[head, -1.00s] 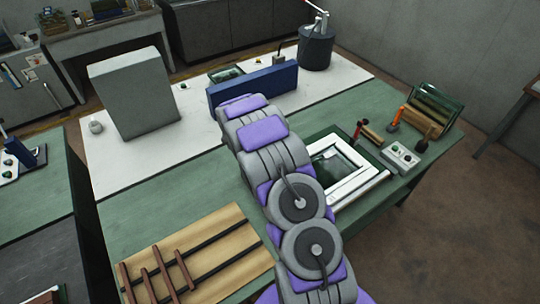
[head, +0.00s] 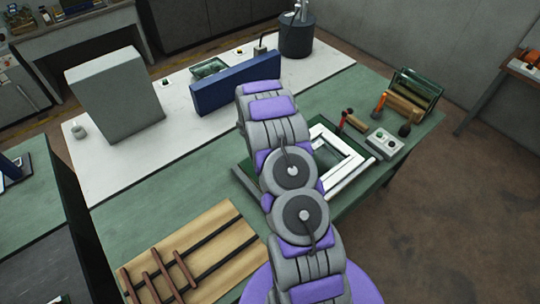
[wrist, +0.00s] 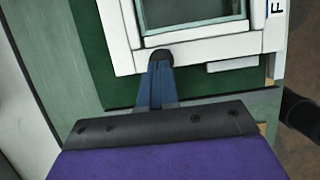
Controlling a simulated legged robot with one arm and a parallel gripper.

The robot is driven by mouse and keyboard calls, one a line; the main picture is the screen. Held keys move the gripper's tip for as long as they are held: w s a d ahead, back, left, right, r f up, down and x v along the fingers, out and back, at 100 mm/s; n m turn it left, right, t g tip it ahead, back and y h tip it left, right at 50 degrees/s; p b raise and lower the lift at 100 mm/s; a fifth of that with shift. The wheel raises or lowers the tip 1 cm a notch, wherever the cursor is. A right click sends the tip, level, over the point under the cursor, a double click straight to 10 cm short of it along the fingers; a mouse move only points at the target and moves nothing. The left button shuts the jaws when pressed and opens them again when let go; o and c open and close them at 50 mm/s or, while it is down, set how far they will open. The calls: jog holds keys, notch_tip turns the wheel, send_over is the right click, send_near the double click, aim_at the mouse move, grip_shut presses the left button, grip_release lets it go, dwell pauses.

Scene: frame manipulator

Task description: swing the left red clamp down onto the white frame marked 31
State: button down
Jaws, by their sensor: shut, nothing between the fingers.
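The white frame (head: 352,174) lies on a dark green base (head: 243,178) on the bench, partly hidden behind my arm in the head view. In the wrist view the white frame (wrist: 200,48) fills the top, with a glass-like pane inside it. My gripper (wrist: 160,58) is shut and empty, its blue fingers and dark tip overlapping the frame's lower edge; I cannot tell whether they touch it. In the head view my gripper is hidden. No red clamp can be made out on the frame, and no number 31 is readable.
Red-handled (head: 342,120) and orange-handled (head: 380,104) items stand behind the frame. A grey button box (head: 384,143) sits to its right, near a green rack (head: 416,92). A blue block (head: 236,84) stands behind my arm. A wooden board with bars (head: 190,258) lies front left.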

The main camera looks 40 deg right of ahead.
jog(key=shift+d+f, duration=0.35)
jog(key=shift+d, duration=0.25)
jog(key=shift+d+f, duration=0.3)
jog(key=shift+d, duration=0.25)
jog(key=shift+a+f, duration=0.1)
jog(key=shift+s+a+f, duration=0.1)
